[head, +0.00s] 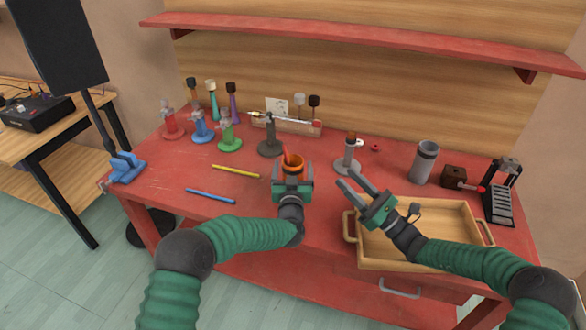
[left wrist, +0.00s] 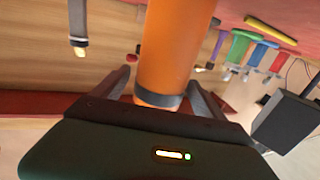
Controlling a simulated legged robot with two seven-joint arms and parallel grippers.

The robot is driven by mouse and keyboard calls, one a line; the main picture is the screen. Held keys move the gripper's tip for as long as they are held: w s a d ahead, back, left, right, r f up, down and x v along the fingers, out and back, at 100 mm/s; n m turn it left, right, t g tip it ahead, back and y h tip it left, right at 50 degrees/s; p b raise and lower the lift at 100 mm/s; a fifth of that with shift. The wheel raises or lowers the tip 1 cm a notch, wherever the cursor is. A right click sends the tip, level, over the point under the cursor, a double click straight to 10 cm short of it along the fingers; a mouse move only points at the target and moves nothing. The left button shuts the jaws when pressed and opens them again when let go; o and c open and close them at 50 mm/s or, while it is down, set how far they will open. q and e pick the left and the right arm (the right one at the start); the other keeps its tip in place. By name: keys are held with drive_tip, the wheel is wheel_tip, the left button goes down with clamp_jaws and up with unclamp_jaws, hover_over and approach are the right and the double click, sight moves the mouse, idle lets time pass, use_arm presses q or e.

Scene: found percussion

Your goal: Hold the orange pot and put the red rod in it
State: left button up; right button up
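The orange pot (head: 293,160) stands upright near the middle of the red bench. My left gripper (head: 292,182) is at its near side, with a finger on each side of it. In the left wrist view the pot (left wrist: 165,50) fills the space between the fingers, its dark rim close to the palm. The red rod (head: 286,151) leans in the pot's mouth, its upper end sticking out to the left; its lower end is hidden. My right gripper (head: 356,190) is open and empty, to the right of the pot, over the tray's left side.
A yellow rod (head: 236,171) and a blue rod (head: 211,196) lie left of the pot. A wooden tray (head: 482,232) is at right. A dark stand (head: 270,140) and a grey stand (head: 347,162) are behind the pot. A grey cylinder (head: 424,163) stands farther right.

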use_arm(q)
drive_tip(key=s, duration=1.2)
drive_tip(key=shift+f, duration=0.15)
